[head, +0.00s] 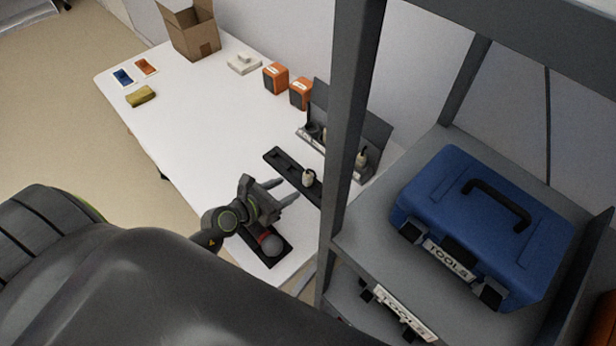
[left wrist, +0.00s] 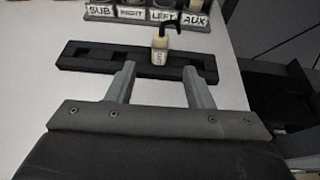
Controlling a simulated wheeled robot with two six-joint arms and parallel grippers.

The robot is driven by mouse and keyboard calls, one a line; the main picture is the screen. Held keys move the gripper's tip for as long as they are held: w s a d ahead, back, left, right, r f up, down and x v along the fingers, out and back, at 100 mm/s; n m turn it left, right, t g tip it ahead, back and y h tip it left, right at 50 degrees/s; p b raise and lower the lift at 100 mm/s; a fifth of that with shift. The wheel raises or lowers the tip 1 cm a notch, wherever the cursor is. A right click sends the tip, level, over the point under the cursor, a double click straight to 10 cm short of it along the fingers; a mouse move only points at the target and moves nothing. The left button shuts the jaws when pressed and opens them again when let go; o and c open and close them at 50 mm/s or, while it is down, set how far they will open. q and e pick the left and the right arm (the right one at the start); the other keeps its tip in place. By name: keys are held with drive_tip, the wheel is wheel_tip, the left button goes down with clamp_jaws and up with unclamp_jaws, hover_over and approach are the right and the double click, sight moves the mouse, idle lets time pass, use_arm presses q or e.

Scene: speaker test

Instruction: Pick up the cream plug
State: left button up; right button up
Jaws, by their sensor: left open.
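The cream plug (left wrist: 160,45) stands upright in a black slotted strip (left wrist: 90,57) on the white table, with a black cable stub at its top. In the head view the plug (head: 308,177) shows just ahead of my left gripper. My left gripper (head: 291,187) is open and empty; in the left wrist view its two fingers (left wrist: 158,75) point toward the strip, with the plug beyond and between their tips. A labelled socket panel (left wrist: 148,14) reading SUB, RIGHT, LEFT and AUX stands behind the strip. My right gripper is not seen.
A grey shelf post (head: 348,120) stands close to the right of the strip. The shelf holds a blue toolbox (head: 475,200). Orange boxes (head: 275,78), a cardboard box (head: 192,35) and a yellow-green item (head: 141,96) sit farther back. The table's left middle (head: 190,120) is clear.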

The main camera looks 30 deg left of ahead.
sight(305, 178)
use_arm(q)
drive_tip(key=shift+x, duration=0.85)
drive_tip(key=shift+w+d+f, duration=0.15)
drive_tip(key=shift+w, duration=0.55)
drive_tip(key=x, duration=0.5)
drive_tip(key=shift+d+r, duration=0.1)
drive_tip(key=shift+r, duration=0.15)
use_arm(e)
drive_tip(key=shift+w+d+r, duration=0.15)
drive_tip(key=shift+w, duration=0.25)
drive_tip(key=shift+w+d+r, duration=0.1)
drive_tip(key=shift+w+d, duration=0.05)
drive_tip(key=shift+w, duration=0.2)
use_arm(q)
clamp_jaws()
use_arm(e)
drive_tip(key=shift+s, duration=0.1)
use_arm(q)
drive_tip(key=shift+r, duration=0.1)
